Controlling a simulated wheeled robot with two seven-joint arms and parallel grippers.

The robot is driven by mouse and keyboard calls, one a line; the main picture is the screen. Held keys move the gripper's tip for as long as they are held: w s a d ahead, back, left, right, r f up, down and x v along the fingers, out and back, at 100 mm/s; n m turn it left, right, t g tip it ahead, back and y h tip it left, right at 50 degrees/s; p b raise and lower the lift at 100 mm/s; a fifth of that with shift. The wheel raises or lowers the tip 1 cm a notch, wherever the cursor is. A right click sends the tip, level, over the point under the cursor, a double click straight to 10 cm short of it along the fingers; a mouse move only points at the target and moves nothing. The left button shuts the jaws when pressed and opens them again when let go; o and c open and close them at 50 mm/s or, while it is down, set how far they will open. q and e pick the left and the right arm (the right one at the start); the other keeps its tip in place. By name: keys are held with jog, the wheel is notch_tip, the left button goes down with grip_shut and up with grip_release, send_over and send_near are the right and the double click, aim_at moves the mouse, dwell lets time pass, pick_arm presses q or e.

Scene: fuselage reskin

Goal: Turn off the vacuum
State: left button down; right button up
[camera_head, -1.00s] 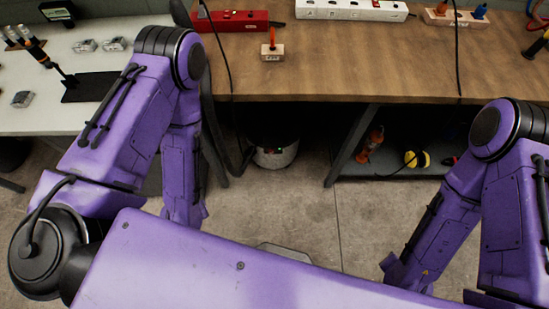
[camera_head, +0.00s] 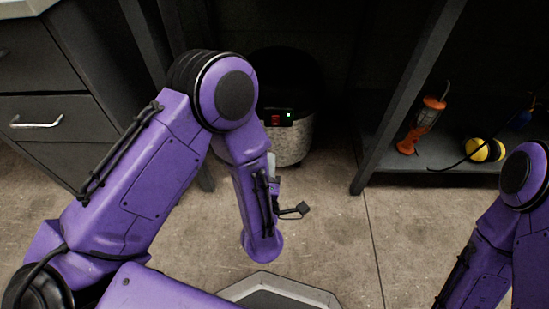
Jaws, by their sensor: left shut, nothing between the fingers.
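The vacuum (camera_head: 290,145) is a canister with a dark top and a grey, speckled lower body. It stands on the floor under the workbench. Its front panel has a red switch (camera_head: 276,120) and a lit green light (camera_head: 290,114). My left arm covers the vacuum's left side. My left gripper (camera_head: 302,209) shows only in part, as small dark pieces beside the purple forearm. It is shut and empty, lower in the picture than the vacuum and apart from the switch. My right gripper is out of view; only purple parts of my right arm show at the right edge.
A dark bench leg (camera_head: 405,95) stands right of the vacuum. A low shelf (camera_head: 450,158) holds an orange tool (camera_head: 425,122) and a yellow-and-black item (camera_head: 487,150). A drawer cabinet (camera_head: 50,120) is at the left. The floor (camera_head: 345,235) before the vacuum is clear.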

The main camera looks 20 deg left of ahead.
pick_arm(q)
jog(key=shift+d+f+n+t+y+b, duration=0.2)
jog(key=shift+d+f+n+y+b, duration=0.05)
jog(key=shift+f+n+b, duration=0.35)
jog(key=shift+d+f+n+t+y+b, duration=0.25)
jog(key=shift+f+n+b, duration=0.2)
jog(key=shift+f+n, duration=0.2)
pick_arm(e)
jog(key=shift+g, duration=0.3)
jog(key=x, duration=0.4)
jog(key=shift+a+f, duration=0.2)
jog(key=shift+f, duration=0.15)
pick_arm(q)
jog(key=shift+w, duration=0.15)
jog(key=b, duration=0.2)
send_near(275, 119)
jog(key=b+x, duration=0.3)
jog(key=x, duration=0.3)
jog(key=shift+f, duration=0.15)
jog(key=shift+w+a+r, duration=0.1)
jog(key=shift+w+r, duration=0.1)
jog(key=shift+w, duration=0.2)
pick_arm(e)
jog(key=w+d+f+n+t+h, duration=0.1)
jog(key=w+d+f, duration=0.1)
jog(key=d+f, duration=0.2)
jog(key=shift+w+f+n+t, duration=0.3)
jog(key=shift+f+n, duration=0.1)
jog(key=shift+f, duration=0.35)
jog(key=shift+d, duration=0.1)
